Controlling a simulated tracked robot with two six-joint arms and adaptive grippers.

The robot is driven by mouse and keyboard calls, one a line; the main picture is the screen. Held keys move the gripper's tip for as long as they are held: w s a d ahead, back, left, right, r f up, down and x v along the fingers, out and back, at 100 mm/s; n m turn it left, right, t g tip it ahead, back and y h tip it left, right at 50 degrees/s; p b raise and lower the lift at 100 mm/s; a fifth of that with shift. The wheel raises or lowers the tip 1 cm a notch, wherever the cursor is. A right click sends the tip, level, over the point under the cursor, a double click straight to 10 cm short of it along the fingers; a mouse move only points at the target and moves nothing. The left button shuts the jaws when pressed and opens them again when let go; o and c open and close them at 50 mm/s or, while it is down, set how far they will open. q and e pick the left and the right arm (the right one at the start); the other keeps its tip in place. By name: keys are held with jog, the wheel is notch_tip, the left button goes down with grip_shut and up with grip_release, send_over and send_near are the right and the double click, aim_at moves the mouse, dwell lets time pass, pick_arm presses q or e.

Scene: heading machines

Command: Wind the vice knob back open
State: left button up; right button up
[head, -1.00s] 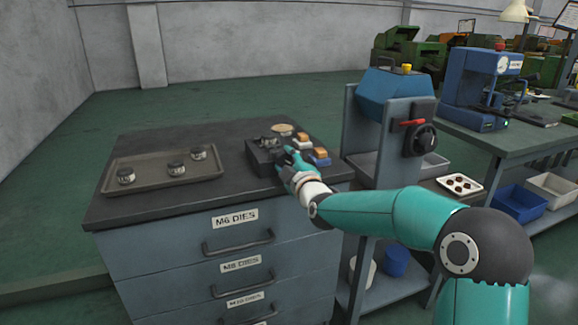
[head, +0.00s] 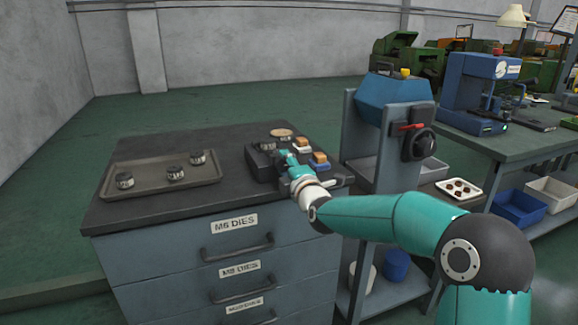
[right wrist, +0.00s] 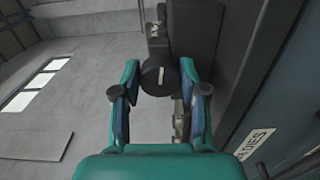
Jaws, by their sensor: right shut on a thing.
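The small dark vice (head: 262,160) stands on the cabinet's black top, right of the tray. My right gripper (head: 285,157) reaches it from the front and covers part of it in the head view. In the right wrist view, the round black vice knob (right wrist: 160,76) with a pale mark on its face sits between the two fingers of my right gripper (right wrist: 160,84). The gripper is shut on the knob. Behind the knob the dark vice body shows. How far the vice jaws stand apart is hidden. My left gripper is not in view.
A tray (head: 110,190) with three dark round dies lies on the left of the cabinet top. Small brushes with orange and blue parts (head: 319,158) lie close to the gripper's right. A blue-topped machine (head: 390,100) stands right of the cabinet.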

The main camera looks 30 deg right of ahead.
jog(key=shift+a+f, duration=0.1)
jog(key=shift+f, duration=0.3)
jog(key=o, duration=1.1)
jog(key=shift+w, duration=0.1)
jog(key=shift+o, duration=0.2)
jog(key=shift+r, duration=0.25)
jog(key=shift+s, duration=0.25)
jog(key=shift+s, duration=0.25)
jog(key=v, duration=1.1)
jog(key=shift+s, duration=0.15)
jog(key=shift+f, duration=0.1)
